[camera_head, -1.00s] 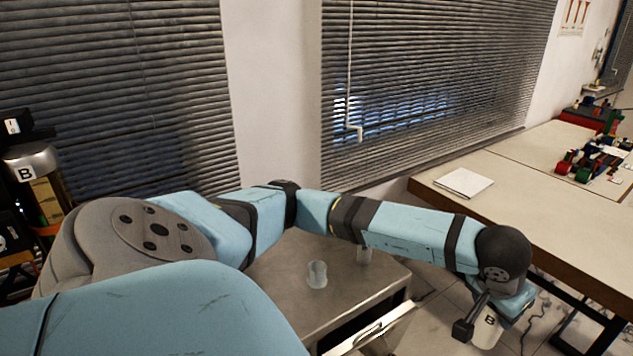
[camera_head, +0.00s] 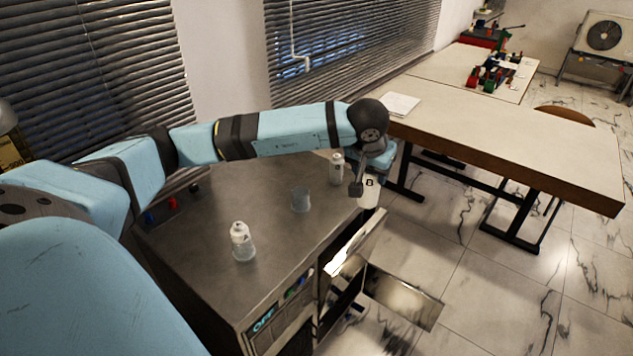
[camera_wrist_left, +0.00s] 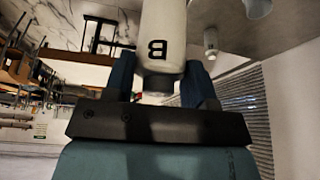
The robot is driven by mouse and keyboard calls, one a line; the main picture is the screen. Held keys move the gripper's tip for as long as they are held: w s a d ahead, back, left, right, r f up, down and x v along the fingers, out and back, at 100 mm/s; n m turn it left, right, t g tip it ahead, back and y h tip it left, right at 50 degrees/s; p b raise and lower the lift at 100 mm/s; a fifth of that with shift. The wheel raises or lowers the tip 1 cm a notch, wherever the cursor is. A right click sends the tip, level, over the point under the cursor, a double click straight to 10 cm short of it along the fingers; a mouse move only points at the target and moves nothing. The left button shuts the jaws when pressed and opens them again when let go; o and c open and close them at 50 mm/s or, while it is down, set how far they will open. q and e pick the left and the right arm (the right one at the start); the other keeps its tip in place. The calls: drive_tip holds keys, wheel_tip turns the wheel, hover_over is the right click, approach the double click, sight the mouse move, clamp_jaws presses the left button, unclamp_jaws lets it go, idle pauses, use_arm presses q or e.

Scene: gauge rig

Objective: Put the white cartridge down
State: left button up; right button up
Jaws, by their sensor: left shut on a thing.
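The white cartridge (camera_head: 369,194), marked B, is held by my left gripper (camera_head: 372,174) at the right edge of the grey cabinet top. In the left wrist view the cartridge (camera_wrist_left: 162,38) sits between the two dark blue fingers (camera_wrist_left: 157,82), its lettering upside down. I cannot tell its height relative to the cabinet top. A clear empty cup (camera_head: 301,200) stands on the cabinet. Another white container (camera_head: 337,167) stands behind it, near the held cartridge. A third white container (camera_head: 240,236) stands in a clear cup at the front left. My right gripper is not in view.
The grey cabinet (camera_head: 200,255) has an OFF display (camera_head: 262,322) and an open flap (camera_head: 357,243) on its front right side. A long table (camera_head: 480,115) with a white paper (camera_head: 401,104) stands behind to the right. Cabinet top around the empty cup is clear.

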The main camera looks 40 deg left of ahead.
use_arm(q)
drive_tip(key=w+a+f+n+y+b, duration=0.1)
drive_tip(key=w+a+n+b, duration=0.25)
drive_tip(key=a, duration=1.55)
wheel_tip(320, 180, down, 19)
drive_tip(key=p, duration=0.1)
drive_tip(key=shift+w+d+f, duration=0.15)
drive_tip(key=shift+f, duration=0.05)
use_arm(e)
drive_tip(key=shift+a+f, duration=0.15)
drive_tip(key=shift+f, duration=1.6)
use_arm(q)
drive_tip(key=shift+f, duration=0.1)
drive_tip(key=o, duration=1)
drive_tip(key=shift+c, duration=0.2)
